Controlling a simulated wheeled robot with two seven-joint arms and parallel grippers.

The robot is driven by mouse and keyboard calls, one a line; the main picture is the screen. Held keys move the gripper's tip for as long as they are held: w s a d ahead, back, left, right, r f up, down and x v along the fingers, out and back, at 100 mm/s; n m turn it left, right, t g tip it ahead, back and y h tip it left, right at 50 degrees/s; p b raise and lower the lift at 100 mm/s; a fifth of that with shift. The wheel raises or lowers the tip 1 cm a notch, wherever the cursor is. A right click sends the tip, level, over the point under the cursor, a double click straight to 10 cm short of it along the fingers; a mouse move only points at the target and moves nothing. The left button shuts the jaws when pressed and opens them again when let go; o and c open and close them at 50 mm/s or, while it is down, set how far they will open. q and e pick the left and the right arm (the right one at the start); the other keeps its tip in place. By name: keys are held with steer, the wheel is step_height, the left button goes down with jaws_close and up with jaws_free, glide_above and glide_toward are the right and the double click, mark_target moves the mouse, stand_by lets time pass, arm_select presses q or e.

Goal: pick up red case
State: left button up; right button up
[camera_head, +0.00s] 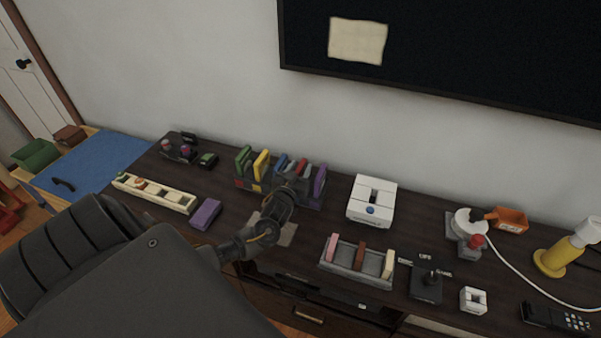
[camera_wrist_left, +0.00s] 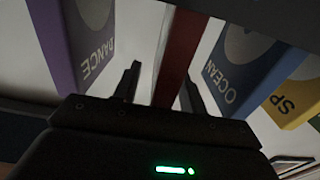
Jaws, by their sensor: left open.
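The red case (camera_head: 301,167) stands upright in a dark rack (camera_head: 313,204) on the desk, between a blue case (camera_head: 281,163) and a purple case (camera_head: 319,182). My left gripper (camera_head: 290,190) is in front of the rack and hides part of it. In the left wrist view, the red case (camera_wrist_left: 181,50) shows edge-on between the two fingers of my open left gripper (camera_wrist_left: 160,88). The purple case marked DANCE (camera_wrist_left: 78,40) is left of it, and the blue case marked OCEAN (camera_wrist_left: 240,70) is right. Contact with the fingers cannot be told. My right gripper is not in view.
A green case (camera_head: 243,160) and a yellow case (camera_head: 262,163) share the rack. A loose purple block (camera_head: 205,214) lies left of my arm. A white device (camera_head: 371,200) and a grey tray (camera_head: 346,276) are to the right. A wall screen (camera_head: 450,50) hangs behind.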

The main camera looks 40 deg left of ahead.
arm_select(q)
steer(key=shift+w+a, duration=0.1)
steer(key=shift+w, duration=0.25)
jaws_close()
steer(key=shift+r, duration=0.15)
step_height(320, 180, up, 10)
steer(key=shift+f+b, duration=0.1)
steer(key=shift+b, duration=0.3)
stand_by(0.3)
